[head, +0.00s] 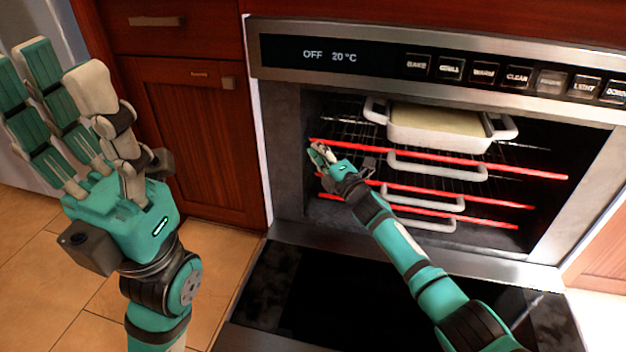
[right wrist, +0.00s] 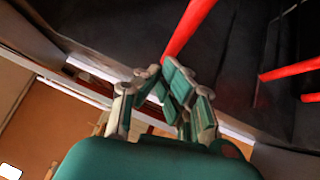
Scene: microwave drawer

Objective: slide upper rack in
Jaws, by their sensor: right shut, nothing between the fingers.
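The upper rack (head: 535,174) has a red front bar and carries a white casserole dish (head: 440,133). Its front bar runs across the open oven (head: 289,150), with a pale handle (head: 437,168) below it. My right gripper (head: 322,153) is shut and empty at the left end of this bar, close to the oven's left inner wall. In the right wrist view, its fingers (right wrist: 165,92) are bunched by the end of a red bar (right wrist: 190,28); I cannot tell whether they touch it. My left gripper (head: 62,80) is open and raised, away from the oven at the left.
Lower racks (head: 500,205) with red front bars sit beneath the upper one. The oven door (head: 300,300) lies open in front. Wooden cabinets (head: 195,135) stand left of the oven, and a control panel (head: 380,60) is above it.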

